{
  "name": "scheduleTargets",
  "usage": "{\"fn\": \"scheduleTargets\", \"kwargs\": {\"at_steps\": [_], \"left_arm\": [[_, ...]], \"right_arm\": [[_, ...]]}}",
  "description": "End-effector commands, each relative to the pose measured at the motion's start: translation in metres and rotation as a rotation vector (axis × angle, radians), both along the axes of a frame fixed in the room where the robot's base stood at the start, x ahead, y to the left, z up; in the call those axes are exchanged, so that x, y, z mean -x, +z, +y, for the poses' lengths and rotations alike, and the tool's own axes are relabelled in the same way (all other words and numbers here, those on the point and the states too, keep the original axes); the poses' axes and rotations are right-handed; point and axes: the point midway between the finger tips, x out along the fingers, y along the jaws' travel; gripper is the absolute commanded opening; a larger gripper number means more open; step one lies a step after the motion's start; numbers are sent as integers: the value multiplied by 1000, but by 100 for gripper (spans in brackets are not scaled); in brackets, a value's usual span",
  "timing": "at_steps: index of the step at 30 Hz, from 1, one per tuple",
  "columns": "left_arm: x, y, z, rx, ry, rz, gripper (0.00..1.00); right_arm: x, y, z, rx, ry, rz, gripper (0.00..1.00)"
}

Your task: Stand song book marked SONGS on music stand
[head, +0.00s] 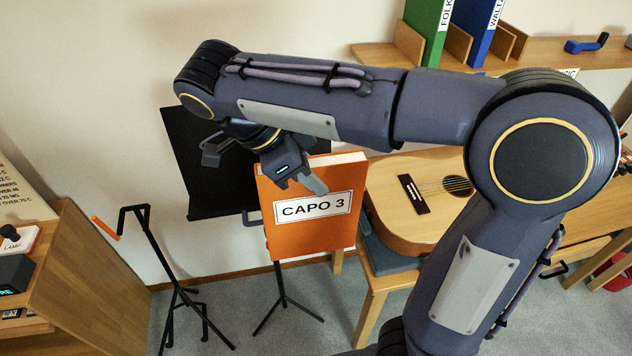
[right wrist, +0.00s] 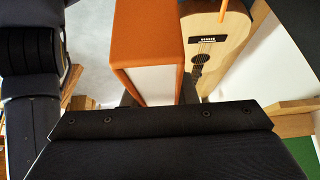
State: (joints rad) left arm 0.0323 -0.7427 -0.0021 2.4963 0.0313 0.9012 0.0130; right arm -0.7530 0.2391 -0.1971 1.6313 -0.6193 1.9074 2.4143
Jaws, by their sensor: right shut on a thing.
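An orange book (head: 310,240) marked CAPO 3 is held upright, slightly tilted, in my right gripper (head: 308,180). One grey finger lies over its front cover near the top; the other finger is hidden. The book also shows in the right wrist view (right wrist: 148,35). The black music stand (head: 190,165) is behind and left of the book, and my arm and the book cover part of its desk. I cannot tell whether the book touches the stand. No book marked SONGS shows. My left gripper is not in view.
A guitar (head: 415,190) rests on a wooden seat right of the book. An empty black floor stand (head: 160,250) is at the lower left beside a wooden cabinet (head: 95,285). Green (head: 425,25) and blue (head: 475,35) books stand on the shelf at the upper right.

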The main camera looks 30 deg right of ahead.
Motion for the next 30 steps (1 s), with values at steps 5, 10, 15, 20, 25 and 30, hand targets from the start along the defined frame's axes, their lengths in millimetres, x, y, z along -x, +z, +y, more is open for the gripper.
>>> {"fn": "scheduleTargets", "kwargs": {"at_steps": [5,10,15,20,25,30], "left_arm": [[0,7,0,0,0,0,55],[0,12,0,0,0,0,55],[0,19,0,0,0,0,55],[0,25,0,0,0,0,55],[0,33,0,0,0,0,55],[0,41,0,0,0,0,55]], "right_arm": [[-18,2,-6,2,-2,0,0],[-34,2,-10,2,-1,1,0],[-50,2,-15,3,-2,2,0],[-65,2,-19,3,-3,1,0],[-82,2,-24,3,-3,1,0],[-98,2,-29,2,-3,1,0]]}}
